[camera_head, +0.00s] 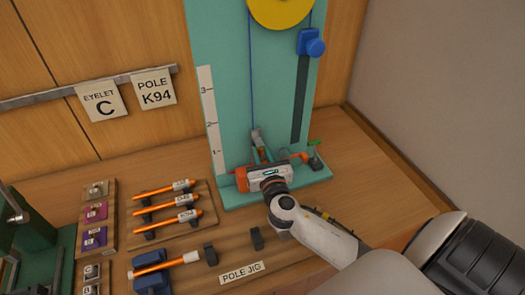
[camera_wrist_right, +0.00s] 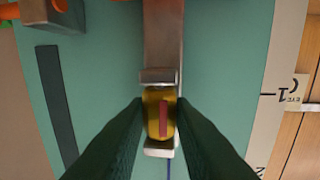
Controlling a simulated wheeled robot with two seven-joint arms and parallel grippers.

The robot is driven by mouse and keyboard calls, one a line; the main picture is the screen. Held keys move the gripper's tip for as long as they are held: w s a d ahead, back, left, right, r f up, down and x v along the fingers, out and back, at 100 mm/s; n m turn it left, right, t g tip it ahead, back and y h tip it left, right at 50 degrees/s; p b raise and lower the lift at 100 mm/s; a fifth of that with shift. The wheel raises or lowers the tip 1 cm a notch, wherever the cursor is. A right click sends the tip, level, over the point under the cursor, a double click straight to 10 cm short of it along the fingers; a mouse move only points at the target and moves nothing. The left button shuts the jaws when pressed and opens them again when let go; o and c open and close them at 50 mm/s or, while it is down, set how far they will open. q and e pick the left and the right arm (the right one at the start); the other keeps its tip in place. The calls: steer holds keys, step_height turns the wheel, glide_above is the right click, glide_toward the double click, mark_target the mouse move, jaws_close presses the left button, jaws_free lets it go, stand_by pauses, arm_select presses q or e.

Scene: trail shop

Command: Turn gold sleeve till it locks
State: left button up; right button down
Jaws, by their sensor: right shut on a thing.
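The gold sleeve (camera_wrist_right: 153,104) shows in the right wrist view, with a red stripe along its face, right of its middle. It sits on a silver metal piece (camera_wrist_right: 163,40), between a metal collar above and a pale metal end below. My right gripper (camera_wrist_right: 160,112) has a dark finger on each side of the sleeve and is shut on it. My left gripper is not in view.
An orange fitting (camera_head: 241,180) is beside the gripper. Orange poles (camera_head: 160,207) lie on a rack at left. The bench at right is mostly clear.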

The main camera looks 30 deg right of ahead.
steer(key=m+h, duration=0.1)
steer(key=m+g+h, duration=0.2)
steer(key=h, duration=0.1)
steer(key=shift+w+a, duration=0.15)
steer(key=shift+a, duration=0.15)
steer(key=shift+w+a+m+g+h+b, duration=0.1)
steer(key=shift+w+m+g+h+b, duration=0.25)
steer(key=shift+m+g+h, duration=1.55)
steer(key=shift+w+a+m+g+h+b, duration=0.1)
steer(key=shift+m+g+h+b, duration=0.6)
steer(key=shift+m+g, duration=1.35)
steer(key=shift+w+a+m+g+h+b, duration=0.1)
steer(key=shift+w+m+g+h+b, duration=0.15)
steer(key=shift+m+g+h, duration=1.8)
steer(key=shift+r+n+g+y, duration=0.1)
steer(key=shift+n+g+y, duration=0.5)
steer(key=shift+g, duration=0.6)
steer(key=c, duration=1.3)
jaws_free()
steer(key=shift+o, duration=0.2)
steer(key=shift+s, duration=0.15)
